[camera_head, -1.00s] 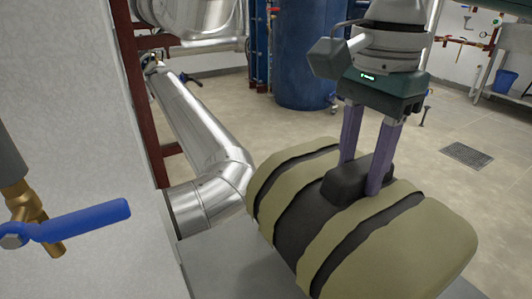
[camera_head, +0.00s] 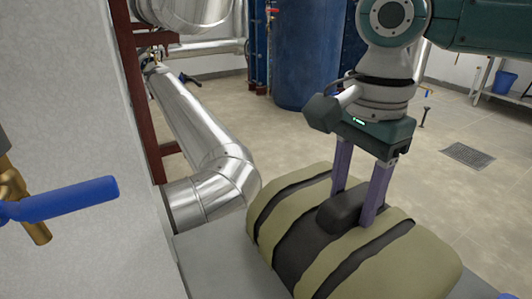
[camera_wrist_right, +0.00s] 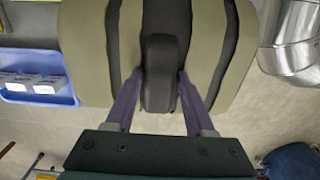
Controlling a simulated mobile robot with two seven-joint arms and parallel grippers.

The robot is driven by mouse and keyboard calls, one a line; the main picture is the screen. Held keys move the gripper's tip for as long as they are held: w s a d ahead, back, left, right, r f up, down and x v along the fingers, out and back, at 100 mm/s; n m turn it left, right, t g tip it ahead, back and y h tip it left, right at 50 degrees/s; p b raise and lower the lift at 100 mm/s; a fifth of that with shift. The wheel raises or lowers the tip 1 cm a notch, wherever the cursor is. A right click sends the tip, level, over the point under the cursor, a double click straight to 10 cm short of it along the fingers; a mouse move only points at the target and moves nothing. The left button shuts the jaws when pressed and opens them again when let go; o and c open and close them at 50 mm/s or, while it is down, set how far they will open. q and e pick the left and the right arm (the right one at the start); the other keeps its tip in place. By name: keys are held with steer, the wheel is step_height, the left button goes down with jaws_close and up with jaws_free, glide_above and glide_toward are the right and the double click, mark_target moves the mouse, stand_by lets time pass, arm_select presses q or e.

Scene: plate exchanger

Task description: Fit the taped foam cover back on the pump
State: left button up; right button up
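The taped foam cover (camera_head: 420,262) is a rounded olive block with dark tape bands and a black raised grip (camera_head: 343,210) on top. It sits at or just above a flat grey surface in the head view; I cannot tell if it touches. My right gripper (camera_head: 354,203) points down from above, its two purple fingers on either side of the black grip and pressed against it. The wrist view also shows the cover (camera_wrist_right: 83,45) and the fingers closed on the grip (camera_wrist_right: 160,85). No pump can be made out; the cover may hide it. My left gripper is not in view.
A pale wall or panel (camera_head: 85,110) with a blue-handled valve (camera_head: 65,198) stands close at the left. A silver insulated pipe (camera_head: 195,120) bends beside the cover. The grey surface (camera_head: 215,262) lies below. A blue tray with boxes (camera_wrist_right: 38,98) shows in the wrist view.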

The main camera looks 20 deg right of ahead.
steer(key=shift+o, duration=1.3)
step_height(320, 180, up, 11)
steer(key=p, duration=0.5)
steer(key=s+a+f+n+t+y, duration=0.1)
steer(key=s+a+f+n, duration=0.3)
steer(key=a+n, duration=0.3)
steer(key=s+a+f+n+t+y, duration=0.1)
steer(key=s+a+f+n+y, duration=0.1)
steer(key=s+a+f+n, duration=0.35)
steer(key=s+d+n+t+h, duration=0.1)
steer(key=s+d+n+h, duration=0.1)
steer(key=s+d+n, duration=0.4)
steer(key=shift+s+d+n+t+h+p, duration=0.2)
steer(key=shift+s+n+t+h+p, duration=0.1)
steer(key=shift+s+n+h+p, duration=0.1)
steer(key=shift+r, duration=0.15)
